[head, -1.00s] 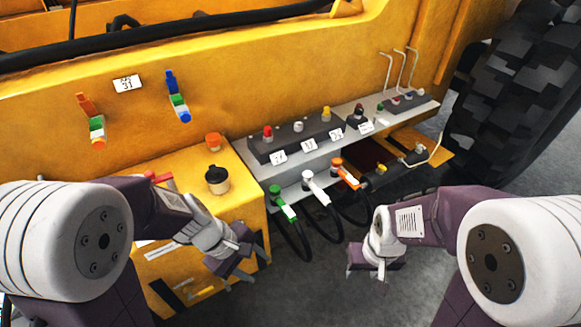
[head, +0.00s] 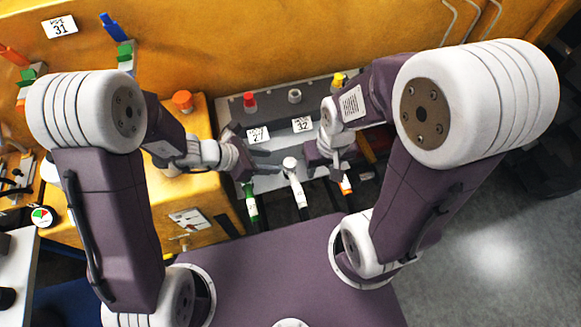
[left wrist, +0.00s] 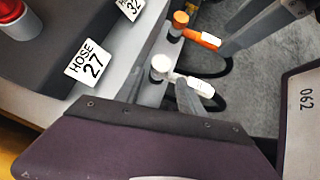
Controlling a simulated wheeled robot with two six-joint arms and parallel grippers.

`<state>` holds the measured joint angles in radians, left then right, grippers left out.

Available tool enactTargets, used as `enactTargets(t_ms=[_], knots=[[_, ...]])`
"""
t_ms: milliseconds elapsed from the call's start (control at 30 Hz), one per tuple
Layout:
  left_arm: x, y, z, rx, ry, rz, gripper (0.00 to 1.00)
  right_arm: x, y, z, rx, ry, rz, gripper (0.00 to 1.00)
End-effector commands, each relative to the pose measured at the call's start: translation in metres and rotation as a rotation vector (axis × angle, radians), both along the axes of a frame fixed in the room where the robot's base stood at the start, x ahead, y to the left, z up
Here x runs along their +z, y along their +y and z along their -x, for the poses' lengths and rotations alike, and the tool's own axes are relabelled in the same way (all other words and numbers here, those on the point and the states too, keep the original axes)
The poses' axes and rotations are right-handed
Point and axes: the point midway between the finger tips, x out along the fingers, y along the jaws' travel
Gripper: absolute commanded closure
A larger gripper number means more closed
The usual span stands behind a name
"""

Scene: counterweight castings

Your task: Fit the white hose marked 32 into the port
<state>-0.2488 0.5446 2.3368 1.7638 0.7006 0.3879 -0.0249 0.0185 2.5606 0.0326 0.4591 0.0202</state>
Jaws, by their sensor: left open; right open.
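The white hose (head: 295,184) stands at the front ledge with its white elbow end up; it also shows in the left wrist view (left wrist: 200,87). My right gripper (head: 337,172) is open and empty, right of the white hose near the orange hose (head: 346,186). My right arm hides part of the ledge.
A green hose (head: 251,204) stands left of the white one. A red port (head: 249,101) with tag 27 and a yellow port (head: 339,80) flank the white port. An orange cap (head: 182,100) is on the yellow box at left. Grey floor is clear at right.

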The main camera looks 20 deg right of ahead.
Motion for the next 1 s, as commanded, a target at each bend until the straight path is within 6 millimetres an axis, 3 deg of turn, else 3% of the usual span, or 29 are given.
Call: enactTargets(t_ms=[200,433,700,933,967,1000], knots=[[-0.023,-0.021,-0.004,-0.004,0.001,-0.002,0.54,-0.004,0.000,0.000,0.000,0.000,0.000,0.55],[-0.030,-0.031,-0.006,-0.002,0.000,-0.001,0.54,-0.004,0.000,0.000,0.000,0.000,0.000,0.55],[-0.060,-0.062,-0.011,-0.002,0.000,-0.001,0.54,-0.003,0.000,0.000,0.000,0.000,0.000,0.55],[-0.062,-0.065,-0.012,-0.001,-0.002,0.000,0.54,-0.003,0.000,0.000,0.000,0.000,0.000,0.55],[-0.062,-0.065,-0.012,-0.001,-0.002,0.000,0.57,-0.003,0.000,0.000,0.000,0.000,0.000,0.55],[-0.062,-0.065,-0.012,-0.001,-0.002,0.000,0.68,-0.003,0.000,0.000,0.000,0.000,0.000,0.55]])
